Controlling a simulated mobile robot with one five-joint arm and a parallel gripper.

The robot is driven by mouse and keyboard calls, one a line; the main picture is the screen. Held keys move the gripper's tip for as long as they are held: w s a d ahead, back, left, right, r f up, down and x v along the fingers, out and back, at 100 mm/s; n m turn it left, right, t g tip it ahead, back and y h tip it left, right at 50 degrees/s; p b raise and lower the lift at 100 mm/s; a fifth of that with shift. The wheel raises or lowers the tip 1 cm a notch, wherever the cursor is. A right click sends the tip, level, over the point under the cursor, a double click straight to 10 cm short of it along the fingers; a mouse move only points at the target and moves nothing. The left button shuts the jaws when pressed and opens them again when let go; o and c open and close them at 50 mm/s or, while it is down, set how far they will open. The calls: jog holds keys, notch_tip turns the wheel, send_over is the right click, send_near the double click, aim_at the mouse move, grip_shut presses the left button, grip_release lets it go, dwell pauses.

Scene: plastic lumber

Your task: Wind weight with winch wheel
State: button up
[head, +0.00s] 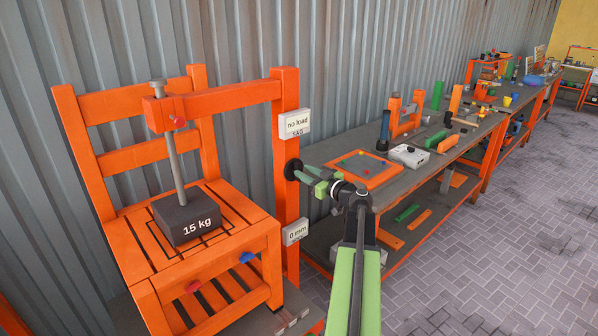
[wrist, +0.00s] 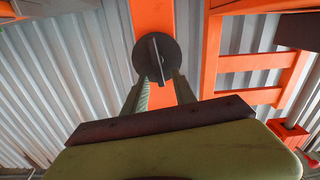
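The winch wheel (wrist: 156,62) is a dark disc with a raised bar across its face, on an orange post. In the head view the wheel (head: 292,170) sits on the post's right side, partly covered by my gripper (head: 303,174). In the wrist view my gripper (wrist: 161,82) is open, its fingertips apart on either side of the bar's lower end. I cannot tell whether they touch the wheel. The dark weight (head: 187,217) marked "15 kg" rests on the slatted orange chair seat, beneath a grey vertical rod (head: 174,150).
A "no load" sign (head: 294,123) and a "0 mm" sign (head: 295,232) are on the post. To the right, a long workbench (head: 405,180) holds an orange board (head: 385,181) and several tools. The paved floor (head: 520,220) at right is clear.

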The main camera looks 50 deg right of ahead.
aim_at(300, 170)
jog(key=w, duration=0.3)
jog(key=shift+d, duration=0.1)
grip_shut()
jog(key=shift+a+f, duration=0.1)
jog(key=shift+a, duration=0.1)
jog(key=shift+d, duration=0.1)
